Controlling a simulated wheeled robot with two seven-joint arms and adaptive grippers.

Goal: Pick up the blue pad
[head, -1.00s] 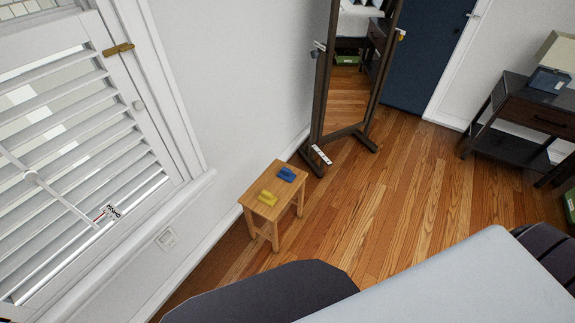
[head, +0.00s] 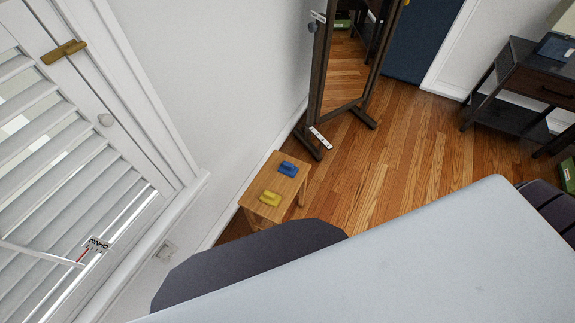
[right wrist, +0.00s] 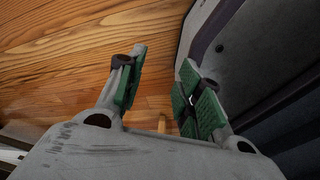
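The blue pad (head: 288,169) lies on top of a small wooden stool (head: 256,207) near the wall in the head view. A yellow pad (head: 270,198) lies beside it on the same stool, nearer to me. Neither gripper shows in the head view. My right gripper (right wrist: 163,85) shows in the right wrist view, with its green-padded fingers apart and nothing between them. The wrist view shows wood floor on the left and a dark grey surface on the right, but no pad. My left gripper is not seen.
A pale tabletop (head: 420,270) fills the lower right, with a dark rounded seat (head: 245,260) between it and the stool. A standing mirror (head: 317,90) is behind the stool. A shuttered window (head: 75,190) is at left. Wood floor (head: 400,160) right of the stool is open.

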